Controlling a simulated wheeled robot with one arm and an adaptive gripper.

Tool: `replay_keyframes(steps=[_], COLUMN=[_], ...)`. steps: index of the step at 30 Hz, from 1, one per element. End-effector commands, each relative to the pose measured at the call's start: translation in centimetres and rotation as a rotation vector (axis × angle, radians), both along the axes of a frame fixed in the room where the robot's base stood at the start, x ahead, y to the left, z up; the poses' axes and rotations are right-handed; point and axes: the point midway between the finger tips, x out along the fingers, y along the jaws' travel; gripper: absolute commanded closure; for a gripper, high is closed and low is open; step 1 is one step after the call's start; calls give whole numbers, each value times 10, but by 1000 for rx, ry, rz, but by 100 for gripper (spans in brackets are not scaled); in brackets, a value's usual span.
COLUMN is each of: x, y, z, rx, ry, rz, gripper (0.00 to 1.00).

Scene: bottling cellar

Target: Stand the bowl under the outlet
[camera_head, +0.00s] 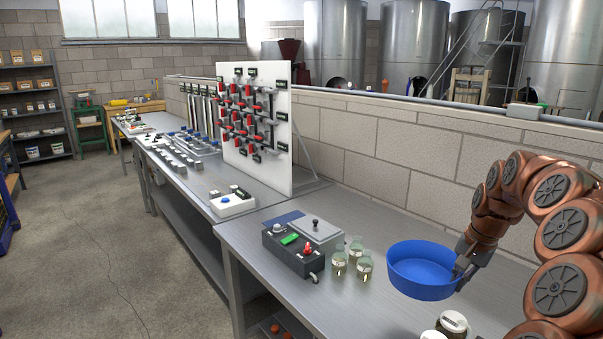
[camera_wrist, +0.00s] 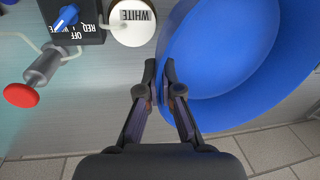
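The blue bowl (camera_head: 422,272) is upright at the right of the head view, over the near bench. Whether it touches the bench is unclear. My gripper (camera_head: 463,270) is at its right rim. In the wrist view, the bowl (camera_wrist: 225,50) fills the upper right, and my gripper (camera_wrist: 162,75) has a finger on each side of its wall, pinching it. A black box with a blue knob (camera_wrist: 66,17) marked RED, OFF and WHITE is at the upper left. A grey cylinder with a red end (camera_wrist: 22,95) lies below it. I cannot tell which part is the outlet.
Several small glass flasks (camera_head: 365,266) stand left of the bowl, beside a dark control box (camera_head: 293,250). White-lidded jars (camera_head: 453,322) stand in front; one lid marked WHITE (camera_wrist: 132,14) is close to my fingers. A block wall (camera_head: 400,160) runs behind the bench.

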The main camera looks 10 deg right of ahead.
Motion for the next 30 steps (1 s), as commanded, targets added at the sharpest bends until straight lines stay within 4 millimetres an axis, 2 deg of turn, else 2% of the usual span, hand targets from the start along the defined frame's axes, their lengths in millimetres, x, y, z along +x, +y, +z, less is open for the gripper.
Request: replay_keyframes(steps=[1,3,9,15,21,25,30], x=[11,26,59,78,81,81,79], y=[18,41,115,193,260,286,299], z=[-6,-16,-45,-75,-98,-107,-112], rx=[2,0,-1,3,12,15,16], ry=[5,5,5,4,0,-6,-7], rz=[61,147,398,646,853,933,976], gripper=[100,100,100,100,100,100,100])
